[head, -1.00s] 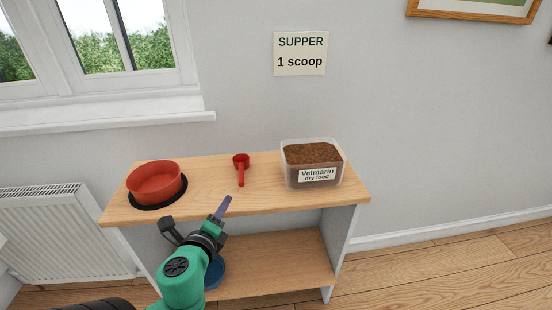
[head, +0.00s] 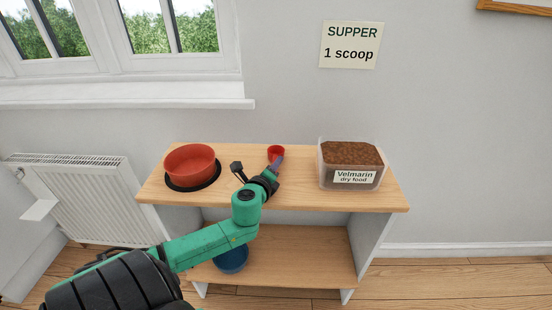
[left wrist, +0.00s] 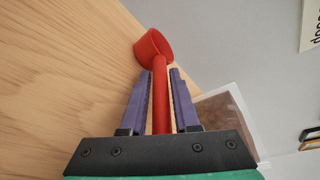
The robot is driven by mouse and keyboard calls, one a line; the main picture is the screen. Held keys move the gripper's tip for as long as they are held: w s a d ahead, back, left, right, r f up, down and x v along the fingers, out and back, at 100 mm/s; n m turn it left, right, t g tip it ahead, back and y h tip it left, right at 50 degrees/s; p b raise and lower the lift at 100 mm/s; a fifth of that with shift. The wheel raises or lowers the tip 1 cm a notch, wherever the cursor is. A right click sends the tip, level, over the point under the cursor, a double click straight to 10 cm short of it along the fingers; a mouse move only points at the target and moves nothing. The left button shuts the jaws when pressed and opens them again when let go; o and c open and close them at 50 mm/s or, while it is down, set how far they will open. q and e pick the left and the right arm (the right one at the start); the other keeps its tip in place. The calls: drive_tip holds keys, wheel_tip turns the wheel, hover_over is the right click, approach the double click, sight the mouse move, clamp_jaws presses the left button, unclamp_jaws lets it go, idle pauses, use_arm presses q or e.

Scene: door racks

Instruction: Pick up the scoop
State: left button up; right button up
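The red scoop (head: 276,152) lies on the wooden shelf top, between the red bowl and the food tub. In the left wrist view its round cup (left wrist: 152,46) is just beyond my fingertips, and its handle (left wrist: 160,95) runs back between my two purple fingers. My left gripper (head: 278,164) is at the scoop and hides most of the handle in the head view. In the left wrist view the left gripper (left wrist: 161,72) is open around the handle, with a narrow gap beside it. My right gripper is not in view.
A red bowl (head: 190,160) on a black mat stands to the left. A clear tub of dry food (head: 351,165) stands close on the right. A blue bowl (head: 231,260) is on the lower shelf. A radiator (head: 85,200) and the wall flank the unit.

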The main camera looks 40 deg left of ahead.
use_arm(q)
clamp_jaws()
drive_tip(key=shift+r, duration=0.1)
